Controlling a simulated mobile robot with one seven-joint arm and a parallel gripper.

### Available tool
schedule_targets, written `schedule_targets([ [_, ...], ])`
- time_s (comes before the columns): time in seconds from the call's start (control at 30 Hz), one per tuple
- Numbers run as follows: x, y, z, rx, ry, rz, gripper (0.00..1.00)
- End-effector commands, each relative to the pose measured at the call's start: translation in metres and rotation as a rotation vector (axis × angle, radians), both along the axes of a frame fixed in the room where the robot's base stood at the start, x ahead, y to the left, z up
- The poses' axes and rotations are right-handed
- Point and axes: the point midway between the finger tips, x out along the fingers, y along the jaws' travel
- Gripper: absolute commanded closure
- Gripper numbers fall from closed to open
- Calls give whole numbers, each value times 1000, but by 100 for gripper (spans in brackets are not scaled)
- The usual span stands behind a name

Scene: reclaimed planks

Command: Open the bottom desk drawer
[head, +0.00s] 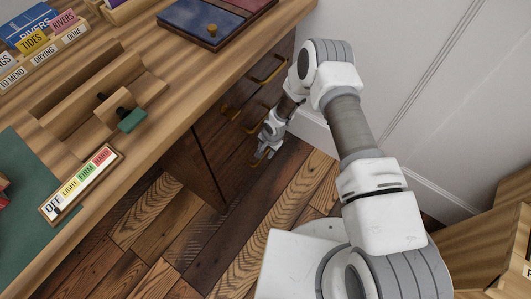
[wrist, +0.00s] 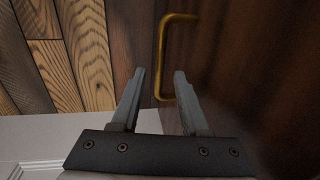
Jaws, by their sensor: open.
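In the wrist view my gripper (wrist: 159,75) is open and empty. One brass handle (wrist: 163,45) shows ahead, its near end seen between the two fingers. I cannot tell whether the fingers reach around it. No drawer clearly stands out from the front.
The wooden desktop (head: 150,65) overhangs at the left, holding a book tray (head: 210,22), a label sign (head: 80,185) and a green mat (head: 25,190). A white wall (head: 430,90) is close at the right. The plank floor (head: 210,255) is clear before the desk.

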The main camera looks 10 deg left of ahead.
Motion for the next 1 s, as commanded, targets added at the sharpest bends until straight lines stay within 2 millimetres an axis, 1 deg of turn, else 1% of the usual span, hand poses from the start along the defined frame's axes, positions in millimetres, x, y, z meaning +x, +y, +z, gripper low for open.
schedule_targets([
  [0.03, 1, 1, -5, 1, -1, 0, 55],
  [0.1, 1, 1, -7, 0, 0, 0, 55],
  [0.37, 1, 1, -7, 0, 0, 0, 55],
  [0.4, 1, 1, -7, 0, -1, 0, 62],
  [0.47, 1, 1, -7, 0, -1, 0, 73],
  [0.6, 1, 1, -7, 0, -1, 0, 98],
  [0.63, 1, 1, -7, 0, -1, 0, 100],
  [1.0, 1, 1, -6, 0, -1, 0, 100],
])
